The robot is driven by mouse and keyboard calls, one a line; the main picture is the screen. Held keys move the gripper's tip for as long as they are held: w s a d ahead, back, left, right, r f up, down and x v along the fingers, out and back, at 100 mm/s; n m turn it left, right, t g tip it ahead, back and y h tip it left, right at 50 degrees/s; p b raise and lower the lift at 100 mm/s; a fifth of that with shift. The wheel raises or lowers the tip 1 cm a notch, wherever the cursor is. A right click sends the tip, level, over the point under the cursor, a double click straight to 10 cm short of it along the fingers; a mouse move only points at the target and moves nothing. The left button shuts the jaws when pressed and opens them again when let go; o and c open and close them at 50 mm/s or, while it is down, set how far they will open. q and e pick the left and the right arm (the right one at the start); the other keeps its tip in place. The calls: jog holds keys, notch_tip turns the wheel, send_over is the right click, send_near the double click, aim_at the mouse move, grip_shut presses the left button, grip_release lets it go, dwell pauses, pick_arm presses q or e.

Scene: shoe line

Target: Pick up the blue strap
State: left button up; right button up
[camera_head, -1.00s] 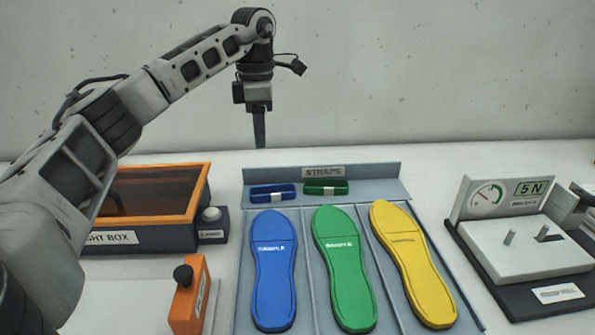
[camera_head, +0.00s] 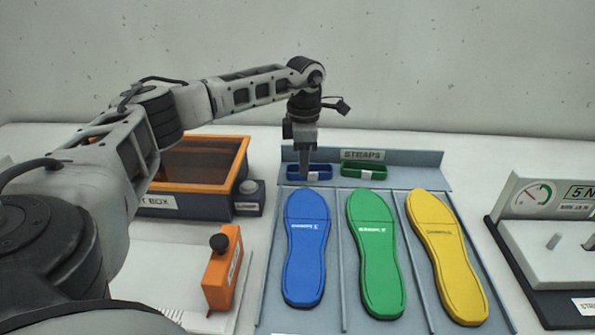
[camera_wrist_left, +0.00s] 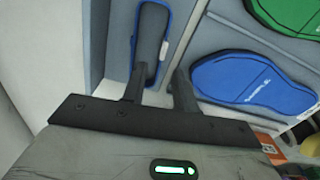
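The blue strap (camera_head: 325,171), a loop with a white band, lies at the left of the straps tray (camera_head: 425,170). In the left wrist view the blue strap (camera_wrist_left: 151,32) shows at the top, its near end at the fingers. My left gripper (camera_head: 305,174) points down over the strap in the head view, covering part of it. In the left wrist view the fingers of my left gripper (camera_wrist_left: 160,72) stand apart, with nothing clamped between them. I cannot tell whether a finger touches the strap. My right gripper is not in view.
A green strap (camera_head: 372,173) lies right of the blue one. Blue (camera_head: 306,250), green (camera_head: 374,250) and yellow (camera_head: 448,265) soles lie in front. A 5 N gauge stand (camera_head: 535,195) is right.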

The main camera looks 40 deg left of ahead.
pick_arm(q)
jog(key=shift+f, duration=1.3)
grip_shut()
jog(key=shift+r, duration=0.1)
